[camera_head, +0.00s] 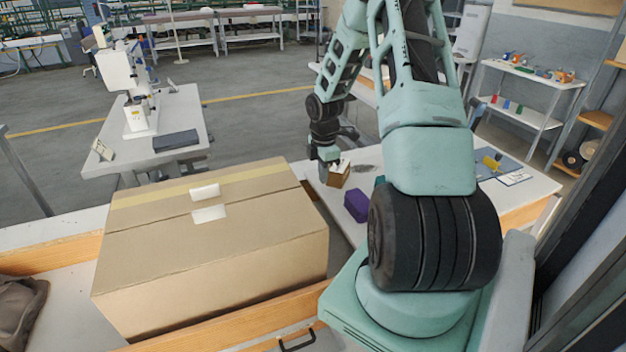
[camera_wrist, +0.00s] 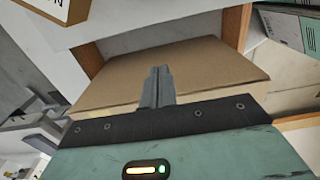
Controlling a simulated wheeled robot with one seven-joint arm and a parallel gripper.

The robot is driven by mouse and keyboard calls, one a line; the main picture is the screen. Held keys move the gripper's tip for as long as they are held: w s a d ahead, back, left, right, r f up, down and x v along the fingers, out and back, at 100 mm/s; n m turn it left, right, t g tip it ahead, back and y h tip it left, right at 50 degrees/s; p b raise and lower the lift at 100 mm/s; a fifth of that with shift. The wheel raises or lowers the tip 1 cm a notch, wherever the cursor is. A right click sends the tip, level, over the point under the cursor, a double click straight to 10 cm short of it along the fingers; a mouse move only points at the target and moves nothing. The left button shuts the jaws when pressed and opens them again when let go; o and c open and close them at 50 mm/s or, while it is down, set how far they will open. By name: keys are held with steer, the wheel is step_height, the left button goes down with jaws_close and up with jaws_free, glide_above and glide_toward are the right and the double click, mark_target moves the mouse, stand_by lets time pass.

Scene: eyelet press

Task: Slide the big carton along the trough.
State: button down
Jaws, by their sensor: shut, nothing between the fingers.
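The big carton (camera_head: 215,250) is a closed brown cardboard box with a tape strip and white labels on top. It lies in the trough (camera_head: 240,322), between wooden side rails. My gripper (camera_wrist: 158,72) is shut and empty, with its fingers together in front of the carton's face (camera_wrist: 205,65) in the wrist view. In the head view my gripper (camera_head: 327,167) is beyond the carton's right end, and its fingertips are hard to make out. I cannot tell whether the fingers touch the carton.
A small brown box (camera_head: 339,175) and a purple block (camera_head: 356,205) are on the white table (camera_head: 530,186) close to my gripper. A white press (camera_head: 130,85) stands on a separate table at the left. A dark bag (camera_head: 20,312) lies at the lower left.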

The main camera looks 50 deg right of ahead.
mark_target(224, 222)
steer(key=w+a+f+p, duration=0.2)
steer(key=a+f+p, duration=0.1)
steer(key=f, duration=0.5)
steer(key=shift+a+f+p, duration=0.15)
steer(key=shift+a+p, duration=0.05)
steer(key=shift+p, duration=0.2)
steer(key=shift+w+a, duration=0.1)
steer(key=w+a+b, duration=0.1)
steer(key=w+a, duration=0.3)
steer(key=a, duration=0.3)
steer(key=w+a+b, duration=0.2)
steer(key=w+a, duration=0.3)
steer(key=a, duration=0.2)
steer(key=w+a+b, duration=0.2)
steer(key=w+a, duration=0.2)
steer(key=a, duration=0.3)
steer(key=shift+w+a, duration=0.15)
steer(key=shift+a, duration=0.2)
